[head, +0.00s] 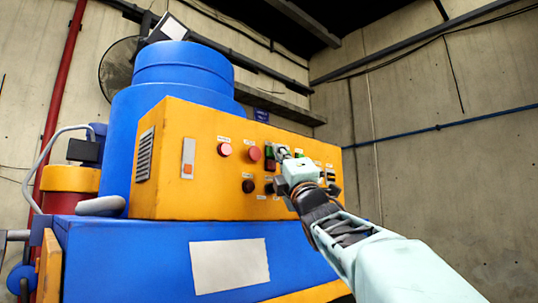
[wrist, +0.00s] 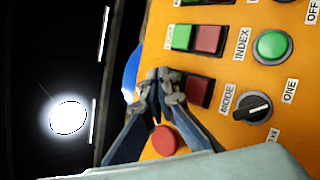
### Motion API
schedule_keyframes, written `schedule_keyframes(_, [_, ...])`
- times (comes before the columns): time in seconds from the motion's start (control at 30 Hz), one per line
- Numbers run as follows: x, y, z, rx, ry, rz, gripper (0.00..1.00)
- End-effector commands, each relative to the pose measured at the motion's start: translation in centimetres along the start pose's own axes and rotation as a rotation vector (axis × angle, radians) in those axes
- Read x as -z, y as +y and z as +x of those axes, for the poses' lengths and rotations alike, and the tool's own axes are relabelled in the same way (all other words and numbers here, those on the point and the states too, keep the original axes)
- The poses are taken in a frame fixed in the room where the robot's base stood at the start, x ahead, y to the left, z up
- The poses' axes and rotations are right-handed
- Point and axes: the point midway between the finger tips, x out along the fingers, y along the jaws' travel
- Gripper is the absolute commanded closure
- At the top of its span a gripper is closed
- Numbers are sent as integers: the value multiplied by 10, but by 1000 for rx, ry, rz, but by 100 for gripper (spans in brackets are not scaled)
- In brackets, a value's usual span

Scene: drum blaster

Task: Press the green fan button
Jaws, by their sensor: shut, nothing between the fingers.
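The yellow control panel (head: 200,170) faces me. In the wrist view, my shut gripper (wrist: 166,76) has its fingertips over the green half of a green-and-red button pair. Only the red half (wrist: 197,91) of that pair shows there; its green half and label are hidden. In the head view, a green button (head: 269,151) shows just left of my gripper (head: 282,152); it appears to belong to this pair. No fan label is readable. I cannot tell whether the fingertips touch the button.
A pair labelled LIGHT, with green (wrist: 182,37) and red (wrist: 208,39) halves, sits beside my fingertips. A round red button (wrist: 164,140), a green INDEX button (wrist: 272,46) and a black MODE knob (wrist: 253,107) are close. A blue drum (head: 180,75) stands behind the panel.

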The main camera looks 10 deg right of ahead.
Motion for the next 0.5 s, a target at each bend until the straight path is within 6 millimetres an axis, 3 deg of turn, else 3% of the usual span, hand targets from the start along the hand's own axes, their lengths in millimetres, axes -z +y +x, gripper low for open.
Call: schedule_keyframes(0.5, [4,-4,4,1,1,0,100])
